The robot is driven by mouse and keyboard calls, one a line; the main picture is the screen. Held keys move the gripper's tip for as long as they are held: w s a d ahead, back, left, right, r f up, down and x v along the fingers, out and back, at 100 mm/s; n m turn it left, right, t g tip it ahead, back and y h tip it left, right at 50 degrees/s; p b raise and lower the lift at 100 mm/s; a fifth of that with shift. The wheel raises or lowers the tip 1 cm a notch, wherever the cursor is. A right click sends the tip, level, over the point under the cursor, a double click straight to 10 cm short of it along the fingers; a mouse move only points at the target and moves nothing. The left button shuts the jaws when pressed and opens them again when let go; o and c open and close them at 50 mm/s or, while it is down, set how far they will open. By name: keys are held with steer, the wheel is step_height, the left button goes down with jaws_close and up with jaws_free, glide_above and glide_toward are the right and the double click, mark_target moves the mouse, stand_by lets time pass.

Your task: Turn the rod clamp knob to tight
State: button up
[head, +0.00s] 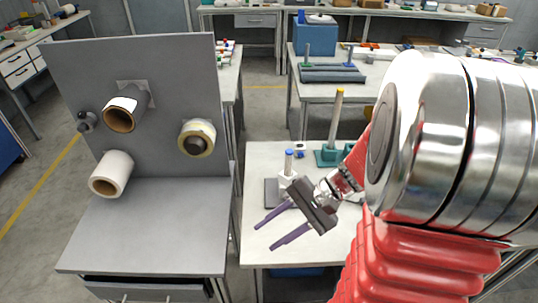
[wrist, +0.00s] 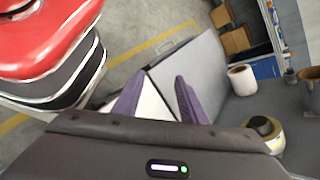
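My gripper (head: 265,238) has two purple fingers held apart, with nothing between them. It is over the front of the white table (head: 262,160), pointing down and left; its fingers also show in the wrist view (wrist: 159,80). Behind it stands a small stand (head: 287,182) with a short blue-topped post, partly hidden by my gripper. Further back, a green base (head: 328,157) carries an upright grey rod (head: 335,118) with a yellow top. I cannot make out a rod clamp knob or its setting on either. A dark round knob (head: 86,121) sits on the grey panel's left side.
The upright grey panel (head: 180,75) carries several rolls, including a white roll (head: 111,174) and a yellowish one (head: 197,137). The grey worktop (head: 150,235) below is bare. A floor gap separates it from the white table. My arm blocks the right side.

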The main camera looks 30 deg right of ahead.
steer(key=d+f+m+t+h, duration=0.1)
steer(key=d+f+m+t, duration=0.1)
steer(key=d+m+t, duration=0.2)
steer(key=d+f+m+t+h, duration=0.1)
steer(key=d+f+m+t, duration=0.2)
steer(key=d, duration=0.8)
steer(key=w+d+f+m+t+h, duration=0.1)
steer(key=d+f+m+t, duration=0.1)
steer(key=d+m+t, duration=0.5)
steer(key=shift+d+f+m+h, duration=0.15)
steer(key=shift+m, duration=0.5)
steer(key=shift+d+f+m+h, duration=0.1)
steer(key=shift+d+m+h, duration=0.05)
steer(key=shift+m, duration=0.5)
steer(key=shift+r+x, duration=0.15)
steer(key=shift+x, duration=3.3)
steer(key=shift+r+x, duration=0.1)
steer(key=shift+x, duration=3.35)
jaws_close()
steer(key=shift+a, duration=0.2)
steer(key=shift+d, duration=0.15)
